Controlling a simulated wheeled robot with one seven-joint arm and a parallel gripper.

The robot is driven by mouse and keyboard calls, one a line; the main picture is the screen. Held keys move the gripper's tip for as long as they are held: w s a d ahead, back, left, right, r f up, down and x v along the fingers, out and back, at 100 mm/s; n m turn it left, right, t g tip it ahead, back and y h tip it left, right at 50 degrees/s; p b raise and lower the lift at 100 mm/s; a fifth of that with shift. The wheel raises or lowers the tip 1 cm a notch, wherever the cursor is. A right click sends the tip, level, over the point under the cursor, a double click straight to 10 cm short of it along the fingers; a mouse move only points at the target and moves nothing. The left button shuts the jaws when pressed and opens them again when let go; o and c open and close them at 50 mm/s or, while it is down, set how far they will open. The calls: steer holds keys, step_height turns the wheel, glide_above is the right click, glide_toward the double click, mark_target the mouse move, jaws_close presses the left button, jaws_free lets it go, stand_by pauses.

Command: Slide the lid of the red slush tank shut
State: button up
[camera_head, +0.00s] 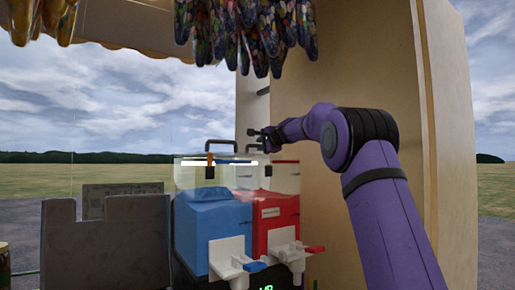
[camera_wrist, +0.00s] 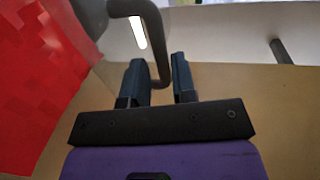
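The red slush tank (camera_head: 282,218) is the right one of two tanks on the slush machine, and its red slush (camera_wrist: 38,85) fills the left of the wrist view. A clear lid with a dark bar handle (camera_head: 251,148) is at its top; how far the lid is open is hard to tell. My gripper (camera_head: 258,138) is at the top of the red tank. In the wrist view its two fingers (camera_wrist: 159,72) are apart, and the dark bent handle (camera_wrist: 156,50) shows in the gap between them. I cannot tell whether a finger touches it.
The blue slush tank (camera_head: 214,232) stands left of the red one, with its own dark handle (camera_head: 221,143). White taps (camera_head: 290,255) stick out at the front. A wooden wall (camera_head: 345,75) is close on the right. Patterned bundles (camera_head: 245,35) hang above.

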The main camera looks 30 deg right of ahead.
mark_target(257, 146)
steer(key=shift+w+a+f, duration=0.1)
steer(key=shift+w+f, duration=0.1)
steer(key=shift+w, duration=0.65)
steer(key=shift+w+f, duration=0.15)
steer(key=shift+w, duration=0.65)
jaws_close()
steer(key=s, duration=1.2)
steer(key=shift+d, duration=0.25)
steer(key=shift+f, duration=0.15)
jaws_free()
steer(key=shift+s, duration=0.15)
steer(key=s+r, duration=0.2)
steer(key=s, duration=0.8)
steer(key=shift+s+d+r, duration=0.15)
steer(key=shift+s, duration=0.15)
